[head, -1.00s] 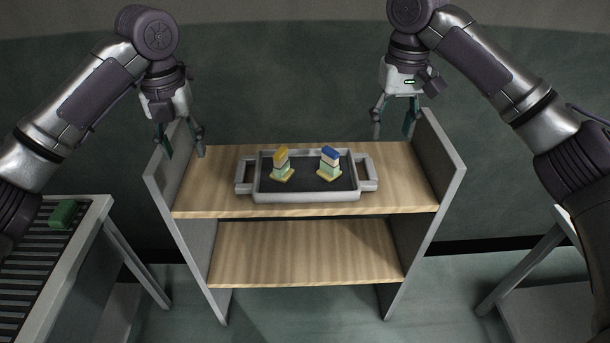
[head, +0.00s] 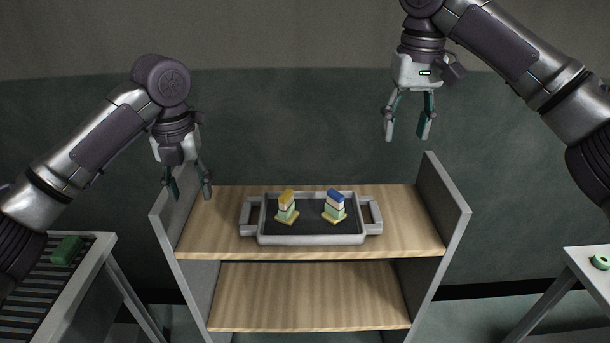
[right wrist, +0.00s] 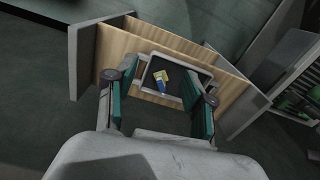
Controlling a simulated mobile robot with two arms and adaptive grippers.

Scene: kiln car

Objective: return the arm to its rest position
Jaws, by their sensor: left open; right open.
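My left gripper (head: 188,188) is open and empty, pointing down above the left side of the shelf unit's upper board. My right gripper (head: 408,133) is open and empty, higher up, above the back right of the shelf; its open fingers also show in the right wrist view (right wrist: 160,108). A grey tray (head: 310,240) with two side handles sits on the upper wooden shelf (head: 410,236), apart from both grippers. On its dark bed stand a yellow-topped stack (head: 287,206) and a blue-topped stack (head: 334,206), each with pale and green parts on a tan base.
The shelf unit has grey side panels (head: 447,213) and a lower wooden board (head: 310,296), which is bare. A roller conveyor (head: 35,300) with a green block (head: 67,251) is at left. A table (head: 590,268) with a green ring (head: 600,262) is at right.

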